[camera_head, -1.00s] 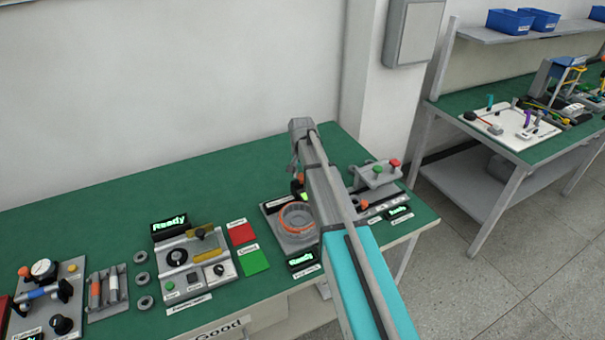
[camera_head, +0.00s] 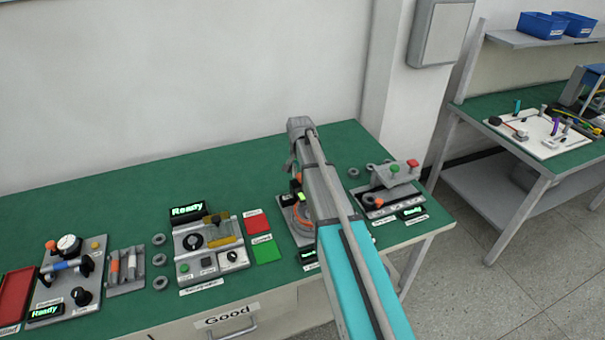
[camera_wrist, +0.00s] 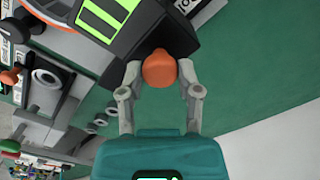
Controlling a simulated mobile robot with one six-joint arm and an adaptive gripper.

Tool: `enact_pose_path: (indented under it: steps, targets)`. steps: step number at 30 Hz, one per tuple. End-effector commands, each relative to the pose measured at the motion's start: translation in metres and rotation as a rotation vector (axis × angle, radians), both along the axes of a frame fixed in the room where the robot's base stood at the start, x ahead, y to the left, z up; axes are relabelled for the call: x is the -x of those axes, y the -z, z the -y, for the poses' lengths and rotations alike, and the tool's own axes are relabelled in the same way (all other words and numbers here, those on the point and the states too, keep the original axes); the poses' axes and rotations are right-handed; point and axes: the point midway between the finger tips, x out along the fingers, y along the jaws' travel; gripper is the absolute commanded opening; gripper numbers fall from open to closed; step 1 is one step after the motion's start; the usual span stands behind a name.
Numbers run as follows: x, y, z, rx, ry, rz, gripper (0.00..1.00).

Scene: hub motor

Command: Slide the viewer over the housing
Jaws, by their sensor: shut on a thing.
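In the wrist view my gripper (camera_wrist: 158,78) is shut on an orange knob (camera_wrist: 159,66). The knob joins a dark box with bright green bars (camera_wrist: 105,18), which looks like the viewer. Part of a round grey housing with an orange-red ring (camera_wrist: 44,78) shows at the left, beside the dark box. In the head view my arm covers most of this station. A part of the orange ring of the housing (camera_head: 302,218) shows left of the arm. My gripper is mostly hidden there. I cannot tell how far the viewer lies over the housing.
Right of my arm stands a grey fixture with red and green buttons (camera_head: 393,177). To the left are red and green mats (camera_head: 257,222), a tester with a "Ready" display (camera_head: 187,209) and several grey rings (camera_head: 160,260). The back of the green bench (camera_head: 230,170) is clear.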

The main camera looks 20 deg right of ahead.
Motion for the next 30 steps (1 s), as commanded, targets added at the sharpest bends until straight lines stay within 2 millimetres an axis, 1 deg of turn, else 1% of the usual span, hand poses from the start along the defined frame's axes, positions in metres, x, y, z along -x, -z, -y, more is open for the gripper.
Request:
enact_pose_path:
  steps: [1, 7, 8, 9, 13, 28, 30]
  targets:
    - [0.0000, -0.0001, -0.0043, -0.011, -0.002, 0.000, 0.00]
    - [-0.0005, -0.0001, -0.0022, -0.014, 0.002, 0.002, 0.00]
    - [-0.0005, -0.0001, -0.0018, -0.014, 0.003, 0.002, 0.47]
    - [-0.0006, -0.0001, -0.0013, -0.014, 0.003, 0.002, 0.54]
    - [-0.0006, -0.0001, 0.0008, -0.012, 0.006, 0.002, 0.78]
    - [0.0001, 0.0000, 0.0051, -0.009, 0.010, 0.002, 0.79]
    - [0.0027, 0.0000, 0.0043, -0.009, 0.005, 0.002, 0.79]
